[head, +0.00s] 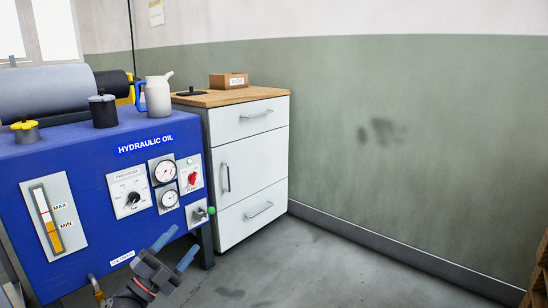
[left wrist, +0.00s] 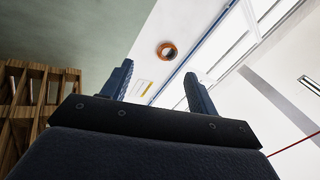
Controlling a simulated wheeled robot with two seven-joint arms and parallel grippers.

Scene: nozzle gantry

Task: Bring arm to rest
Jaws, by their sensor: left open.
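My left gripper (head: 176,250) shows at the bottom of the head view, in front of the blue hydraulic oil unit (head: 88,160). Its two blue fingers are spread apart with nothing between them. In the left wrist view the same gripper (left wrist: 160,85) is open and empty, its fingers pointing up the picture toward the wall and ceiling. Part of my left arm shows below the gripper in the head view. My right gripper is in neither view.
The unit carries gauges, a red knob and a green-tipped lever (head: 211,210). A white cabinet (head: 250,165) beside it bears a small box (head: 229,80). A white jug (head: 158,97) stands on the unit. The grey floor (head: 330,265) to the right is clear. Wooden shelving (left wrist: 38,95) is at left in the wrist view.

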